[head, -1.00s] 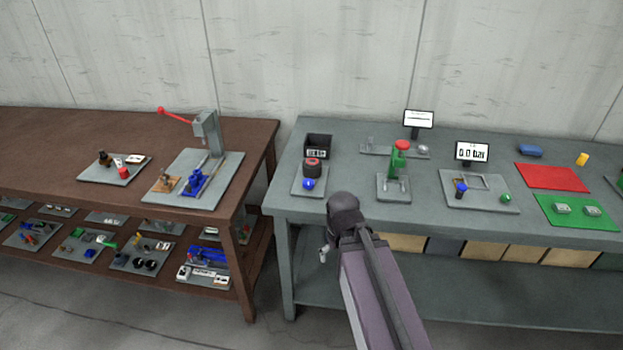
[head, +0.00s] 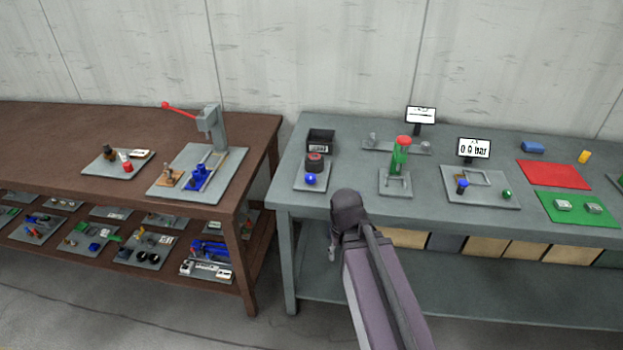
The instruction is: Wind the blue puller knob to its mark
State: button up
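A round blue knob (head: 310,179) sits at the front of a small grey plate (head: 313,187) on the left part of the grey bench. A dark red and black round piece (head: 315,162) stands just behind it. I cannot make out a mark on the knob. Another blue-topped part (head: 462,185) stands on a plate farther right; I cannot tell from here which one is the puller's. My gripper (head: 332,252) shows only as a small grey bit at the bench's front edge, below and right of the round knob. My arm hides most of it, and its fingers cannot be made out.
A green bottle-like jack with a red top (head: 401,155), a display (head: 474,148), a red mat (head: 553,174) and a green mat (head: 577,208) are on the grey bench (head: 340,135). A brown bench (head: 60,145) with a red-handled press (head: 210,125) stands at left, across a gap.

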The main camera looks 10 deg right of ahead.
aim_at(310, 178)
jog(key=z, duration=0.2)
jog(key=k, duration=0.65)
jog(key=z, duration=0.5)
jog(key=k, duration=0.65)
jog(key=u, duration=0.15)
jog(key=i, duration=0.5)
jog(key=u, duration=0.5)
jog(key=i, duration=1.45)
jog(key=z, duration=0.5)
